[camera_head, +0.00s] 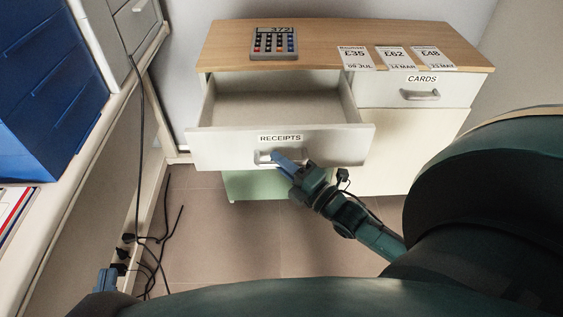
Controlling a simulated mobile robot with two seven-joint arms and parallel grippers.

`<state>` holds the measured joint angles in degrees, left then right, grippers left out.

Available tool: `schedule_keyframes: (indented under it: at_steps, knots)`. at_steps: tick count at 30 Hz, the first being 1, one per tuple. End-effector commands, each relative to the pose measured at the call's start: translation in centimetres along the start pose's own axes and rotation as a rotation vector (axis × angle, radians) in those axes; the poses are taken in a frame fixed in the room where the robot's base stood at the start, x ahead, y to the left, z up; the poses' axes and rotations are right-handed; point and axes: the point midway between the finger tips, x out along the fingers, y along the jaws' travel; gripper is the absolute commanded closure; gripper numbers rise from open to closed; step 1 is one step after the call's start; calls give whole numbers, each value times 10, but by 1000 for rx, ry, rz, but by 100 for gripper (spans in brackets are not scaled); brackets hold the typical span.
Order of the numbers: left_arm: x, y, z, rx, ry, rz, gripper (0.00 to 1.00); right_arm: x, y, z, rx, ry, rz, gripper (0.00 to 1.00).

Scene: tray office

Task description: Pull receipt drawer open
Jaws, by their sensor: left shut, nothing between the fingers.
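The receipt drawer (215,146), labelled RECEIPTS, is pulled well out of the wooden-topped cabinet (310,35), and its inside looks empty. Its grey handle (263,157) is on the front panel. My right gripper (283,158) has its blue fingers at the handle and is shut on it; the fingers hide part of the handle. My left gripper (107,279) is at the lower left, low beside the desk, shut and empty, away from the drawer.
A calculator (274,43) and three price cards (396,58) lie on the cabinet top. A shut CARDS drawer (378,92) is to the right. Black cables (166,235) hang and lie at left. A blue organiser (45,90) stands on the left desk. Floor (230,245) below the drawer is clear.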

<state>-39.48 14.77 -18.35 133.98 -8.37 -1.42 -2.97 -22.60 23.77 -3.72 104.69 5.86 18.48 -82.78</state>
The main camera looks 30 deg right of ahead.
Motion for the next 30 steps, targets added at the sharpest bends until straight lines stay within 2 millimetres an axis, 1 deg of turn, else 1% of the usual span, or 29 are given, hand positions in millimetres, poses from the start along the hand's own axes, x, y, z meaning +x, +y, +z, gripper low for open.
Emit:
schedule_keyframes:
  at_steps: [1, 3, 4, 16, 24, 30]
  knots:
    - [0, 0, 0, 0, 0, 0, 100, 0, 0, 0, 0, 0, 0, 94]
    - [0, 0, 0, 0, -1, 1, 100, 0, 0, 0, 0, 0, 0, 99]
    - [0, 0, 0, 0, -1, 1, 100, 0, 0, 0, 0, 0, 0, 100]
    - [0, 0, 0, 0, -1, 1, 100, 1, 0, 1, -1, 0, 1, 100]
    - [0, 1, 0, 9, 24, 1, 100, 29, -8, 28, -2, 1, 1, 100]
    - [0, 1, -2, 10, 33, 2, 100, 32, -9, 32, 0, 1, -2, 100]
